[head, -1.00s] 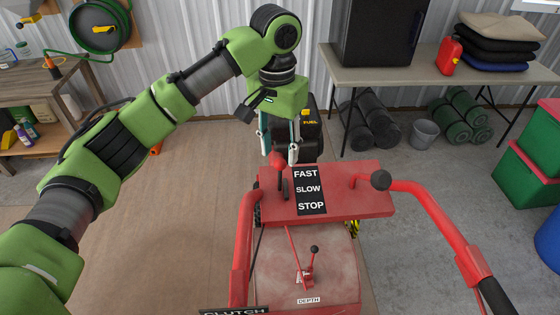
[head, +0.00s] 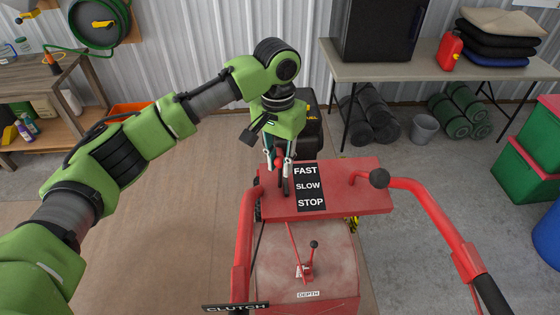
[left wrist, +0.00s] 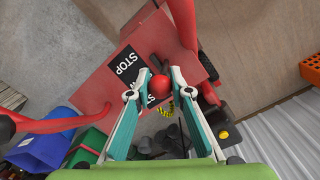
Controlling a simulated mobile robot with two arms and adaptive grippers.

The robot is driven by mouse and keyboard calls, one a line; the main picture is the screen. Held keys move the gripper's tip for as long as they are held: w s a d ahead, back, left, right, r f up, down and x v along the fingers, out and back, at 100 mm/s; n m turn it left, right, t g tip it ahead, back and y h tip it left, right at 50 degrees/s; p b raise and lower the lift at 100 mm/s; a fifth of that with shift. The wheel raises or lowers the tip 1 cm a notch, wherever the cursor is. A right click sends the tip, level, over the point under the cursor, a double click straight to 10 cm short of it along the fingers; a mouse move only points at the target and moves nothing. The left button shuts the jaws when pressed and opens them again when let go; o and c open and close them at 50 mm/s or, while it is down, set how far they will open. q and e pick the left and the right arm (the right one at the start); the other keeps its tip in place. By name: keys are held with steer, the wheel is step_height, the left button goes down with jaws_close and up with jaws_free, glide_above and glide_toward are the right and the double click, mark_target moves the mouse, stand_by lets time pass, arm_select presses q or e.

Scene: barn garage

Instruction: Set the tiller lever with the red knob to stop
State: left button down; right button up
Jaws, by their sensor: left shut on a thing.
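The tiller (head: 345,190) has a red top panel with a black label (head: 309,187) reading FAST, SLOW and STOP from far to near. The throttle lever's red knob (head: 279,163) is at the far left of the panel, beside FAST. My left gripper (head: 279,164) reaches down from above and is shut on the knob. In the left wrist view the red knob (left wrist: 159,86) sits between the two fingertips (left wrist: 154,84), and the fingers partly cover the label (left wrist: 127,64). The lever's dark stem (head: 286,187) shows below the knob. My right gripper is not in view.
A smaller depth lever (head: 308,265) with a black knob stands nearer on the tiller. The black fuel tank (head: 308,135) is just behind the gripper.

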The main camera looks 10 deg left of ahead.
arm_select(q)
steer(key=shift+s, duration=0.1)
steer(key=s+f+t, duration=0.1)
steer(key=s+t, duration=0.1)
steer(key=s+f+t, duration=0.1)
steer(key=s+t, duration=0.1)
steer(key=s+d+f+t+y, duration=0.1)
steer(key=s+t, duration=0.1)
steer(key=shift+s+d+f+t+p, duration=0.1)
steer(key=shift+f+t+p, duration=0.2)
steer(key=shift+t+p, duration=0.1)
stand_by(0.3)
stand_by(0.3)
steer(key=c, duration=1.8)
jaws_free()
steer(key=shift+s+d+r, duration=0.1)
steer(key=shift+r, duration=0.15)
